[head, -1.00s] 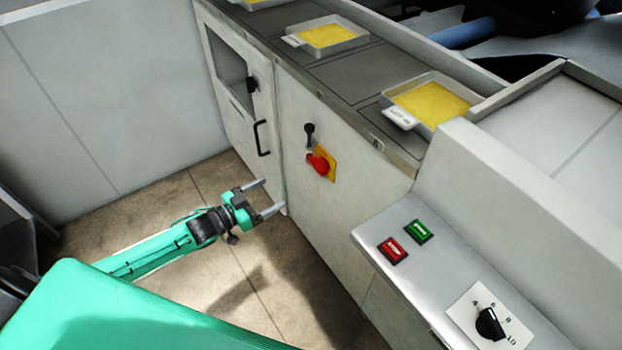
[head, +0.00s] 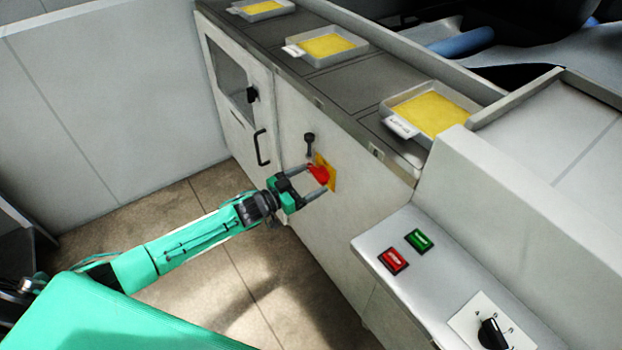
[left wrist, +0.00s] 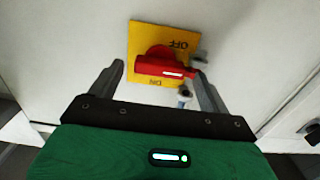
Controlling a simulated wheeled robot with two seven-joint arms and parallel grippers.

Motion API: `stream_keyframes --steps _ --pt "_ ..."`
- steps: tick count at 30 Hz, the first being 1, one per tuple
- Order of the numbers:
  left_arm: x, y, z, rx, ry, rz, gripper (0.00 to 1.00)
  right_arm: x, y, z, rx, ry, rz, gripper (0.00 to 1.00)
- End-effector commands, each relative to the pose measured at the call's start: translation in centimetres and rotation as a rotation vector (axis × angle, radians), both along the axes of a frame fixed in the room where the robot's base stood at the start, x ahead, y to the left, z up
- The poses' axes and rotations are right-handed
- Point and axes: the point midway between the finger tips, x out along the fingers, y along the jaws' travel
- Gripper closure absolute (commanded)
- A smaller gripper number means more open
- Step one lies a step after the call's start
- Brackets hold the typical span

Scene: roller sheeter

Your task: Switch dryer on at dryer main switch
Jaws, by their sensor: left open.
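The dryer main switch is a red rotary handle (head: 318,173) on a yellow plate (head: 331,183), on the white front panel of the machine. In the left wrist view the red handle (left wrist: 163,66) lies crosswise between the fingers, and its yellow plate (left wrist: 145,35) reads OFF and ON. The handle's pale mark sits at its right end. My left gripper (head: 317,180) is open, with its fingertips on either side of the handle. In the left wrist view the left gripper (left wrist: 160,72) has a gap at its left finger; contact at the right finger is unclear. My right gripper is not in view.
A black latch (head: 310,140) sits just above the switch. A door with a black handle (head: 262,147) is to the left. A sloped console has a green button (head: 418,240), a red button (head: 393,261) and a dial (head: 492,333). Trays (head: 327,47) line the top.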

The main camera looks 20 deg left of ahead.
Motion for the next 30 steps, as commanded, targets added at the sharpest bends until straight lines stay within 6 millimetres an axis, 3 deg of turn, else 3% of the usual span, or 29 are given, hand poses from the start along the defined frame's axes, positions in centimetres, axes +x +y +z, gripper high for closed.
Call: stream_keyframes --steps 12,13,20,30 --pt "0.82 -0.66 -0.01 0.001 0.001 0.0 0.2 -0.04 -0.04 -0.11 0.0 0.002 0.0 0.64" --pt "0.82 -0.66 0.0 0.001 0.001 0.0 0.22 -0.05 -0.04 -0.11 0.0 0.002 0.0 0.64" --pt "0.8 -0.65 0.0 0.0 0.0 0.0 0.65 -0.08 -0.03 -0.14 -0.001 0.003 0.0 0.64" --pt "0.79 -0.65 0.01 0.037 -0.029 0.0 0.65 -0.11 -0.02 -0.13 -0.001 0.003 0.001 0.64"
